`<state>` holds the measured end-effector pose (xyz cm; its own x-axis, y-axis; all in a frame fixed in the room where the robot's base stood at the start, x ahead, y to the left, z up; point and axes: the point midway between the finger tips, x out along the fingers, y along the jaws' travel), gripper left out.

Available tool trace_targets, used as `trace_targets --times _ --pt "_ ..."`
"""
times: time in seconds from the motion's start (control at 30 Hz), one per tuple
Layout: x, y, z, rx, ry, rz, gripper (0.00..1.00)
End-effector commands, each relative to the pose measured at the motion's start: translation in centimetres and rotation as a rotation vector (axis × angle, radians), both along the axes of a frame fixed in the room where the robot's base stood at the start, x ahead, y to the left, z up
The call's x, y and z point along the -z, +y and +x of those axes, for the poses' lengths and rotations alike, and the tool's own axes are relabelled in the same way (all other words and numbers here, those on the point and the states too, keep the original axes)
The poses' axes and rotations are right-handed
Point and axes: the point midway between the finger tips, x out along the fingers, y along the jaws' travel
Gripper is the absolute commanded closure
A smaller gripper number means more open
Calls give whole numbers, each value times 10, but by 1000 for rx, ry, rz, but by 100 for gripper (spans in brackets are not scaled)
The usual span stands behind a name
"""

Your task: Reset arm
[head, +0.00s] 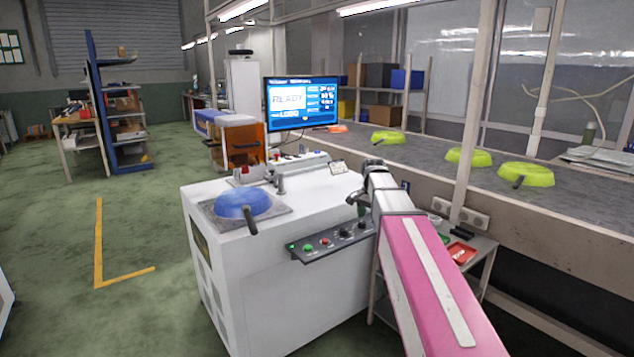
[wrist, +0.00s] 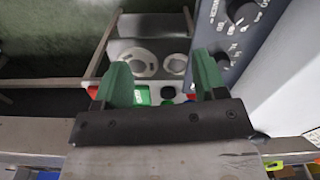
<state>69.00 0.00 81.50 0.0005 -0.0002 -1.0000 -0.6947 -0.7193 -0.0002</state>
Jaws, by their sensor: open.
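My gripper (wrist: 161,64) shows in the wrist view with its two green fingers apart and nothing between them. It points down toward a small side table that holds two white rings (wrist: 138,60). In the head view my pink arm reaches up from the bottom right, and its end is beside the right side of the white machine (head: 290,285). The fingers are hard to make out there. A blue pan (head: 243,203) rests on the machine's top plate, apart from my gripper.
The control panel (head: 332,240) is close to my gripper; its knobs (wrist: 240,12) show in the wrist view. A conveyor (head: 420,155) with several yellow-green pans (head: 525,174) runs behind. A screen (head: 300,103) reads READY. A red tray (head: 458,253) sits on the side table.

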Motion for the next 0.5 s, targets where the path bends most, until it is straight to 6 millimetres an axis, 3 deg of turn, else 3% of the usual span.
trace_targets --times 0.5 --pt "59 0 -36 -142 1 0 35"
